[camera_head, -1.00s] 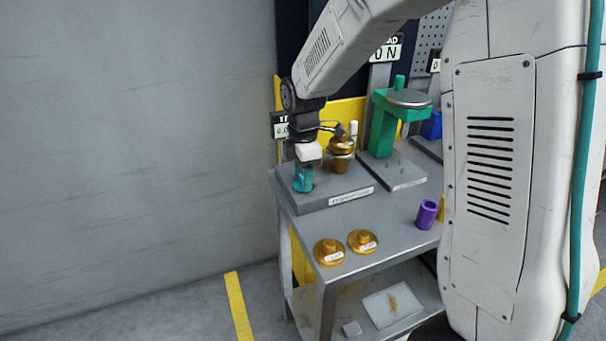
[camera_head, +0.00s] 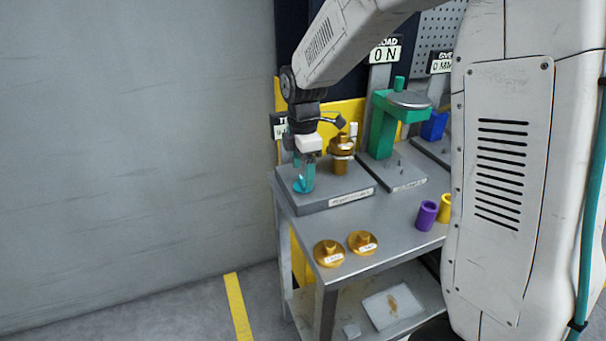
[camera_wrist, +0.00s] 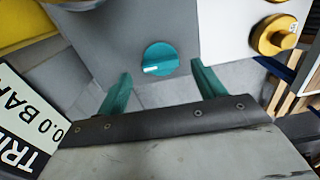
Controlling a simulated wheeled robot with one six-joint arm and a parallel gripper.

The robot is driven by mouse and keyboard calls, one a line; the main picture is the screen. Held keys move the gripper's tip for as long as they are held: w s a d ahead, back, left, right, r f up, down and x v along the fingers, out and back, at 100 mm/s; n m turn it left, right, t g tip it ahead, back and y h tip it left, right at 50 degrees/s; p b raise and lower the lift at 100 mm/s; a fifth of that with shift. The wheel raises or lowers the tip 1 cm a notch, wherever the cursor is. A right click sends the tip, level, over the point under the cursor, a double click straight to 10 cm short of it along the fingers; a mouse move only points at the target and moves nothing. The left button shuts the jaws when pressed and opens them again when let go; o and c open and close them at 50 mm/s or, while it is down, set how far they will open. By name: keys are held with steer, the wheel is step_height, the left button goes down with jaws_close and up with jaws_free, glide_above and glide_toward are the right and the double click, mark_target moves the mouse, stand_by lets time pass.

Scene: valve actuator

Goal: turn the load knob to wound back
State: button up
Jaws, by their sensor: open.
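A round teal knob (camera_wrist: 160,58) with a white pointer mark sits on a grey plinth (camera_wrist: 200,20). In the wrist view the pointer lies toward the left and slightly down. The same knob (camera_head: 299,186) shows low on the plinth in the head view, partly hidden by my fingers. I see no readable label beside it. My gripper (camera_wrist: 163,82) is open and empty, its teal fingers apart on either side below the knob in the wrist view. In the head view my gripper (camera_head: 307,176) hangs just above the knob.
A brass fitting (camera_head: 341,163) stands right of the knob. A green press (camera_head: 383,133) stands further right, with a "0 N" display (camera_head: 385,55) behind. Two brass discs lie in front, beside purple (camera_head: 426,215) and yellow (camera_head: 444,208) cylinders. A TRIP display (camera_wrist: 25,120) shows 0.0 BAR.

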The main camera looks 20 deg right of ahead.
mark_target(303, 180)
step_height(303, 180, up, 6)
steer(key=shift+f, duration=0.25)
stand_by(0.4)
steer(key=shift+m, duration=0.5)
steer(key=shift+s+f+m, duration=0.25)
steer(key=shift+s+m, duration=0.15)
steer(key=shift+m, duration=0.2)
steer(key=s+d+r+m, duration=0.1)
steer(key=s+r+m, duration=0.2)
steer(key=s+m, duration=0.4)
steer(key=s+d+r+m+t, duration=0.1)
steer(key=s+r+m, duration=0.2)
steer(key=s, duration=1.9)
steer(key=m, duration=0.5)
steer(key=shift+s+d+r+m, duration=0.25)
steer(key=shift+s+d+m, duration=0.05)
steer(key=shift+s, duration=0.1)
